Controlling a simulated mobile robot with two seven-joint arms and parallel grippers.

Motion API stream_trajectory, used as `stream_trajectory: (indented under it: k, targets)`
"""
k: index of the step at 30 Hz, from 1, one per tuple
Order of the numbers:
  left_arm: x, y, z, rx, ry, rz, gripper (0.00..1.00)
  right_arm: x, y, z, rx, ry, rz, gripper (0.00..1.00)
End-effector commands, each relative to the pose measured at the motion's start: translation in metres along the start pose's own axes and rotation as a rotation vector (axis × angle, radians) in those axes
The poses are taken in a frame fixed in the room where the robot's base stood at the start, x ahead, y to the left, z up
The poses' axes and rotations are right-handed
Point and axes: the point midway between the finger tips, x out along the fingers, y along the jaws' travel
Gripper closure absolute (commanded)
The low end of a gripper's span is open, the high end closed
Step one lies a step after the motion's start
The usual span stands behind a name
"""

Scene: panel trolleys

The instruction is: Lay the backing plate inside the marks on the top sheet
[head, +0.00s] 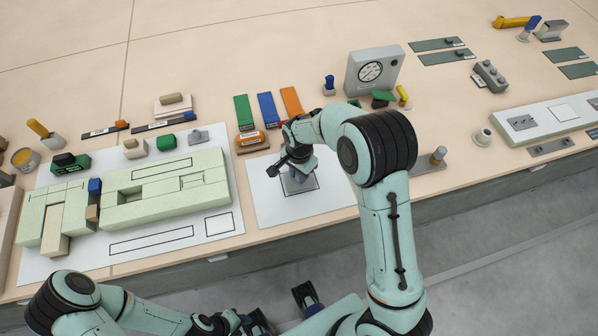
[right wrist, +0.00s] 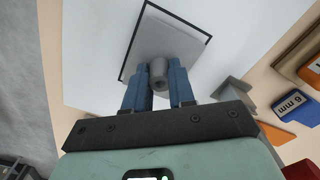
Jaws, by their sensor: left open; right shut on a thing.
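The top sheet (head: 335,205) is a white sheet lying flat on the bench, with a thin black rectangle marked on it. The backing plate (right wrist: 172,38) is a grey plate with a grey round knob (right wrist: 158,74). My right gripper (right wrist: 157,82) is shut on the knob, its blue fingers on either side. In the right wrist view the plate appears within the black outline (right wrist: 132,58); its near edge is hidden by the fingers. I cannot tell whether it touches the sheet. My left gripper (head: 283,312) is open and empty at the bottom of the head view, in front of the bench.
Green, blue and orange labelled pieces (head: 267,110) lie behind the sheet. A grey gauge box (head: 374,70) stands further back. A pale green block assembly (head: 165,190) fills the left of the bench. A small grey wedge piece (right wrist: 232,88) is close to my right fingers.

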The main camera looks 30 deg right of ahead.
Motion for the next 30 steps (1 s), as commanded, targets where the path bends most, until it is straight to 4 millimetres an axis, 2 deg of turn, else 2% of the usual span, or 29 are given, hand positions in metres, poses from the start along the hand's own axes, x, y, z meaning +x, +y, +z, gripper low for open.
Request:
stream_trajectory:
  k: [25, 26, 27, 28, 30]
  targets:
    - [0.006, -0.003, 0.001, -0.001, -0.002, -0.001, 0.57, 0.010, 0.000, 0.000, 0.000, 0.000, 0.000, 1.00]
    - [0.006, -0.003, 0.001, -0.001, -0.002, -0.001, 0.57, 0.010, 0.000, 0.000, 0.000, 0.000, 0.000, 0.73]
    - [0.006, -0.002, 0.001, -0.001, -0.002, -0.001, 0.57, 0.009, 0.000, 0.000, 0.000, 0.000, -0.001, 0.60]
    - [0.006, -0.002, 0.001, -0.001, -0.002, -0.001, 0.57, 0.009, 0.000, 0.000, 0.000, 0.000, -0.001, 0.50]
    - [0.006, -0.002, 0.001, -0.001, -0.002, -0.001, 0.57, 0.009, 0.000, 0.000, 0.000, 0.000, -0.001, 0.46]
